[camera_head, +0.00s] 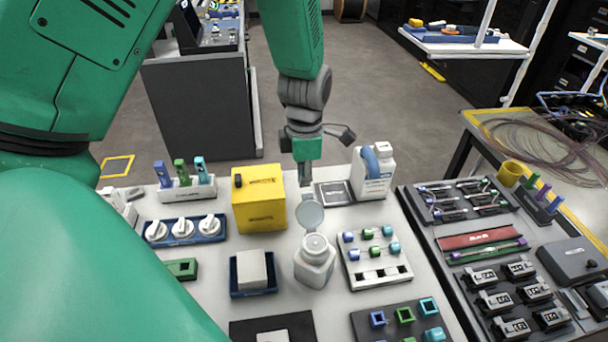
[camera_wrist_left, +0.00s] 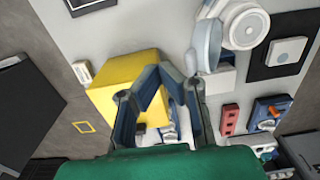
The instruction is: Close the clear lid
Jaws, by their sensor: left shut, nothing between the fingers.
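A white bottle (camera_head: 314,268) stands upright on the light table top, in front of my gripper. Its round, greyish translucent lid (camera_head: 310,214) is open and tilted up at the far side of the neck. In the left wrist view the bottle (camera_wrist_left: 243,25) is at the top right, and the lid (camera_wrist_left: 206,47) shows nearly edge-on beside it. My left gripper (camera_head: 305,182) points down behind the lid, shut and empty. Its fingers come together in the left wrist view (camera_wrist_left: 160,72). I see a gap between fingers and lid in the head view. My right gripper is not in view.
A yellow box (camera_head: 259,202) stands left of the bottle, and a white rack with coloured pieces (camera_head: 375,255) stands right. A bottle with a blue part (camera_head: 372,172) is behind right. A white block in a blue tray (camera_head: 253,273) is close at the left front.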

